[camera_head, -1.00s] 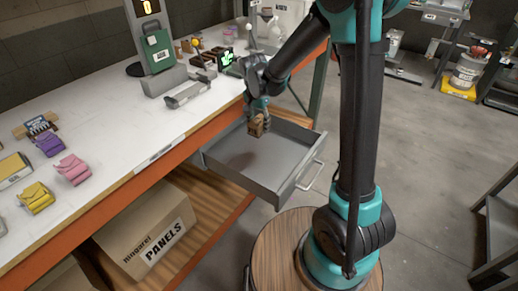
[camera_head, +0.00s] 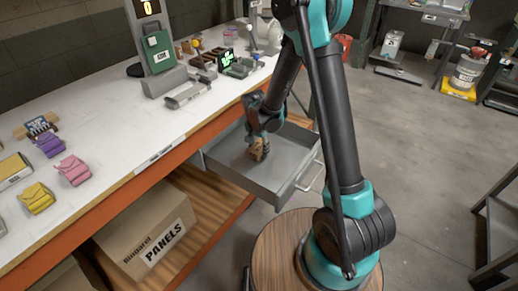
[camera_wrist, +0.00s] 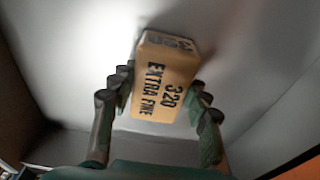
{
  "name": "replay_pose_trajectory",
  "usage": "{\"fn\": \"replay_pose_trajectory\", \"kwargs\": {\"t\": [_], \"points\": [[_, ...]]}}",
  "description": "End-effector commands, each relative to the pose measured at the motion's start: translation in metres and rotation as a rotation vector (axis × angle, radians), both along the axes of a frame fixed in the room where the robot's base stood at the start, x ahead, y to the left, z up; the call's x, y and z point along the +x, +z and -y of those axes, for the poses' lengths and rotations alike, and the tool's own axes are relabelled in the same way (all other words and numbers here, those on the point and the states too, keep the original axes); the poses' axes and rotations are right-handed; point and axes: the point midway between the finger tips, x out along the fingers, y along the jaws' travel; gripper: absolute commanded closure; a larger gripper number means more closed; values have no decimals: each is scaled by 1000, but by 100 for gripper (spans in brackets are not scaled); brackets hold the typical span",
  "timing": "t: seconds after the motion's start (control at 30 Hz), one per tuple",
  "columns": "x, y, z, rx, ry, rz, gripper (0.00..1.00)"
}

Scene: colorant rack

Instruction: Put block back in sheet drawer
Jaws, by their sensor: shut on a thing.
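The block (camera_head: 259,150) is a small tan-orange block, and in the wrist view the block (camera_wrist: 165,80) shows the print "320 EXTRA FINE". My gripper (camera_head: 258,140) is shut on it, with one finger on each side in the wrist view (camera_wrist: 160,98). The block is inside the outline of the open grey drawer (camera_head: 285,190), low over its floor and slightly tilted. I cannot tell whether it touches the drawer floor. The drawer holds nothing else that I can see; my gripper hides a part of it.
The drawer sticks out from under the white workbench (camera_head: 110,105) with its orange edge. Coloured pouches, a green case (camera_head: 158,52) and grey boxes stand on the bench. A cardboard box (camera_head: 145,235) sits on the wooden shelf below. Open floor lies to the right.

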Motion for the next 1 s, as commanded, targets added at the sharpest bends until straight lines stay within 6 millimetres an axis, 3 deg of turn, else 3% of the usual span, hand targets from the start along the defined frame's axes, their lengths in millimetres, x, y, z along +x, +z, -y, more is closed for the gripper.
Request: {"fn": "replay_pose_trajectory", "kwargs": {"t": [0.27,0.3,0.47,0.8,1.0], "points": [[0,-2,0,0,0,0,80],[0,-3,0,0,0,0,52],[0,-2,0,0,0,0,33],[0,0,0,0,0,0,33],[-2,18,-1,0,0,0,33]]}}
